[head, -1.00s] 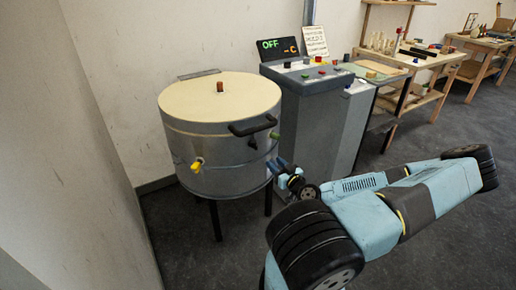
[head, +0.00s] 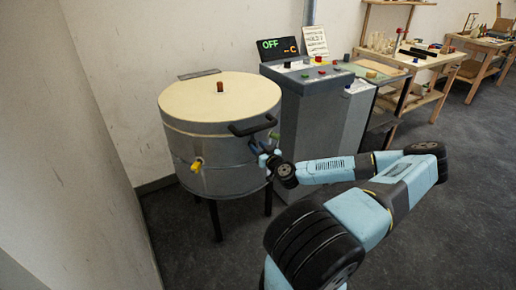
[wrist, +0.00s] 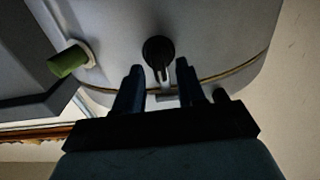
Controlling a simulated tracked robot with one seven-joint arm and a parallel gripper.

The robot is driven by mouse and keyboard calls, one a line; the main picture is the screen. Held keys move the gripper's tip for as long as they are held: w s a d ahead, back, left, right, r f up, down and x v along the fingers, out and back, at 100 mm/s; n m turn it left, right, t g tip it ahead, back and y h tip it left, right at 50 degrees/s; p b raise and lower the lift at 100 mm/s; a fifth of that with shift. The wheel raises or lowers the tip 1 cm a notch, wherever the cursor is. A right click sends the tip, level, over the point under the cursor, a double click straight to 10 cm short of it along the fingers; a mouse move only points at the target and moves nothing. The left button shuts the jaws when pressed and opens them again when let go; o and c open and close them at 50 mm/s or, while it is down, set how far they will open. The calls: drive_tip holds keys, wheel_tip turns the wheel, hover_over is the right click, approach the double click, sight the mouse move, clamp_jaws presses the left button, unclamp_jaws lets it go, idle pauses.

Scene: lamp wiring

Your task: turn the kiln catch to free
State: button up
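The kiln (head: 225,135) is a grey metal drum with a cream lid on thin dark legs. Its catch shows in the wrist view as a round black knob with a short lever (wrist: 158,50) on the kiln wall. My gripper (head: 262,152) is at the kiln's right side, below the black lid handle. In the wrist view my gripper (wrist: 160,76) is open, with the two dark fingertips on either side of the lever's end. I cannot tell if they touch it. In the head view the catch is mostly hidden by my gripper.
A yellow peg (head: 197,165) and a green peg (wrist: 68,61) stick out of the kiln wall. The black lid handle (head: 252,127) juts out above my gripper. A grey control cabinet (head: 308,105) with an "OFF" display stands close right. Dark floor lies open in front.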

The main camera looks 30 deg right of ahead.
drive_tip(key=shift+w, duration=0.1)
drive_tip(key=shift+c, duration=0.2)
clamp_jaws()
drive_tip(key=shift+m, duration=0.3)
drive_tip(key=shift+d+f+m, duration=0.2)
drive_tip(key=shift+m, duration=2.7)
drive_tip(key=shift+d+f+m, duration=0.25)
drive_tip(key=shift+m, duration=2.65)
drive_tip(key=shift+d+f+m, duration=0.2)
drive_tip(key=shift+m, duration=2.7)
